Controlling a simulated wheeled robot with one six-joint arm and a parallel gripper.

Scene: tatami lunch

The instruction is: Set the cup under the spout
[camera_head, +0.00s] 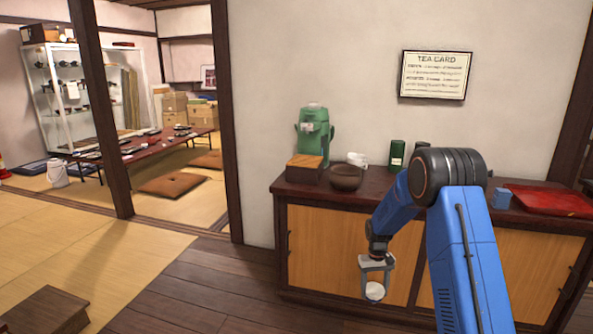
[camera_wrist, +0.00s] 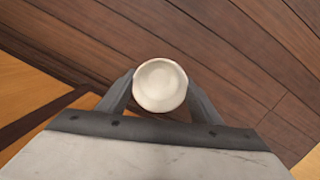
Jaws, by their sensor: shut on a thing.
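My gripper (camera_head: 375,286) is shut on a white cup (camera_wrist: 160,86), held in front of the cabinet doors and below the counter top. In the wrist view the cup sits between the two fingers of my gripper (camera_wrist: 160,102), and I look straight at its round pale face. The cup also shows small at the gripper's tip in the head view (camera_head: 375,292). A green dispenser (camera_head: 315,135) stands at the left end of the counter, behind a wooden box (camera_head: 304,168). Its spout is too small to make out clearly.
On the dark counter (camera_head: 385,186) stand a brown bowl (camera_head: 346,177), a white vessel (camera_head: 357,159), green canisters (camera_head: 397,155), a blue cup (camera_head: 502,198) and a red tray (camera_head: 550,201). A tea card (camera_head: 435,75) hangs on the wall.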

